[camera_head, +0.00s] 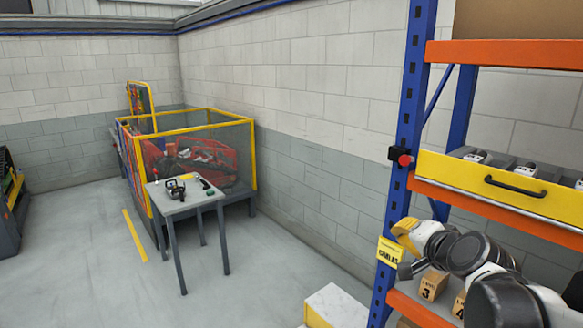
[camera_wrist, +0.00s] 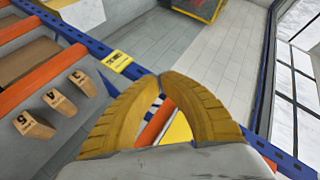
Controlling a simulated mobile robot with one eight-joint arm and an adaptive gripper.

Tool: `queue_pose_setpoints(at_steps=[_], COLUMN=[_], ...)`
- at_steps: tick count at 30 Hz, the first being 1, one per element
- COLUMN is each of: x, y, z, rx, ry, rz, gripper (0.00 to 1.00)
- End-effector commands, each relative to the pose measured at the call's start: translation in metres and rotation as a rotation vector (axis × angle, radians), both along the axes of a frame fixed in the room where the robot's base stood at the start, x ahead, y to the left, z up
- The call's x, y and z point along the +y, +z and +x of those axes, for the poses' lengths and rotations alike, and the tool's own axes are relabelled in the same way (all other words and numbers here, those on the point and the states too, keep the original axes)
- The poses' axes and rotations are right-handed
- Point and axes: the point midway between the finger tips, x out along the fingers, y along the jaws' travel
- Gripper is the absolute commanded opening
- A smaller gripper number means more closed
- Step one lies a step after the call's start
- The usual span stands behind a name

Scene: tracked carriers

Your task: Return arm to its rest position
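My gripper (camera_head: 404,234) is beside the blue upright at the front left of the shelving rack, near the yellow label plate. In the wrist view, the two yellow ribbed fingers of my gripper (camera_wrist: 160,82) arch toward each other and their tips appear to meet. Nothing is held between them; rack parts show through the gap below the tips. My arm runs from the lower right in the head view, in front of the rack's lower level. It hides part of that level.
The rack's blue upright (camera_head: 402,150) carries a red button (camera_head: 404,160). A yellow drawer (camera_head: 500,185) holds several small devices. Numbered wooden blocks (camera_head: 433,286) sit lower; several show in the wrist view (camera_wrist: 60,103). A grey table (camera_head: 180,205) stands left, with open floor between.

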Motion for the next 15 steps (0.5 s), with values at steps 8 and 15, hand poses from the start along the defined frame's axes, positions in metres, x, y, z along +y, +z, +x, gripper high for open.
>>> queue_pose_setpoints(at_steps=[8, 15], x=[0.067, 0.073], y=[-0.18, -0.287], z=[-0.118, -0.2], rx=[0.243, 0.406], ry=[0.316, 0.506], rz=[-0.408, -0.685], gripper=[0.0, 0.0])
